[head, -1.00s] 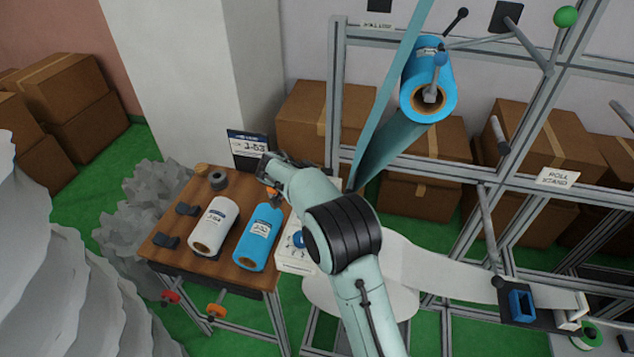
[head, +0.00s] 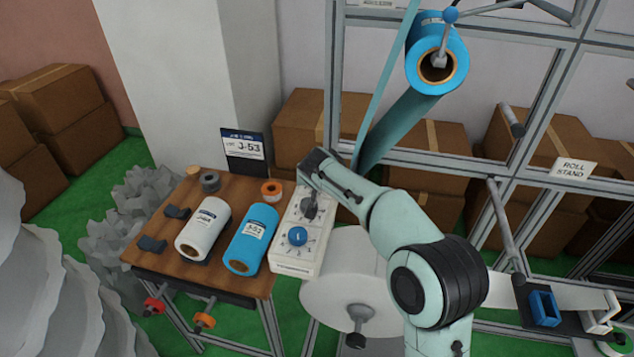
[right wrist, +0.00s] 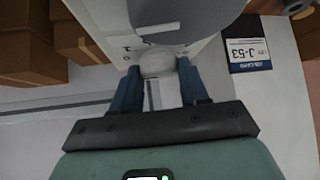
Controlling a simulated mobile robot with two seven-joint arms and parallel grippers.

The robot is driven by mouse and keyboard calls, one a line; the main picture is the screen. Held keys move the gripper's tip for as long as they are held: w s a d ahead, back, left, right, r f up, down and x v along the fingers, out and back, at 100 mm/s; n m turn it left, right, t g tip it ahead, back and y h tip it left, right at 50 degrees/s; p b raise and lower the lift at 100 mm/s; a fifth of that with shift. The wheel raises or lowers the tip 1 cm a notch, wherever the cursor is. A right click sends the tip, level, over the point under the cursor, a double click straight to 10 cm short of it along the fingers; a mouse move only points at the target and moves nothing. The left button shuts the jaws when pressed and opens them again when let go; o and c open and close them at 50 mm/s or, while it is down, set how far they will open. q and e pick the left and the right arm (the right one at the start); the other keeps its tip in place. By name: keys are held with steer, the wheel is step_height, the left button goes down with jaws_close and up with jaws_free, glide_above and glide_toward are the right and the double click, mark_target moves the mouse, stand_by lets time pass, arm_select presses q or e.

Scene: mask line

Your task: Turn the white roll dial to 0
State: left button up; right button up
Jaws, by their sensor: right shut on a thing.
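A white control panel (head: 297,266) stands at the right end of the wooden table, with two dials one behind the other. The near dial has a blue knob (head: 297,236) with marks around it. My right gripper (head: 309,201) is over the far dial and covers much of it. In the right wrist view, its two blue fingers (right wrist: 158,72) are shut on a rounded white knob (right wrist: 157,64), one finger on each side. The knob's pointer and the number it points at cannot be read. My left gripper is not in view.
A white roll (head: 203,228), a blue roll (head: 251,238) and an orange tape ring (head: 271,188) lie on the table (head: 190,269). A J-53 sign (head: 243,148) stands behind. A blue roll (head: 437,62) hangs on the frame. A large white roll (head: 335,285) is below the panel.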

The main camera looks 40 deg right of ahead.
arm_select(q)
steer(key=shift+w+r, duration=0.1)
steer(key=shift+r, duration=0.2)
arm_select(e)
steer(key=shift+d+r+n+t+y, duration=0.1)
steer(key=shift+n+t+y, duration=0.3)
steer(key=shift+n+y, duration=0.3)
steer(key=shift+n, duration=0.3)
steer(key=o, duration=1.1)
steer(key=shift+c, duration=0.2)
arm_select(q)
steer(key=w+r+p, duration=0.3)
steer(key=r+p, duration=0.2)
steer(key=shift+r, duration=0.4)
arm_select(e)
step_height(320, 180, up, 20)
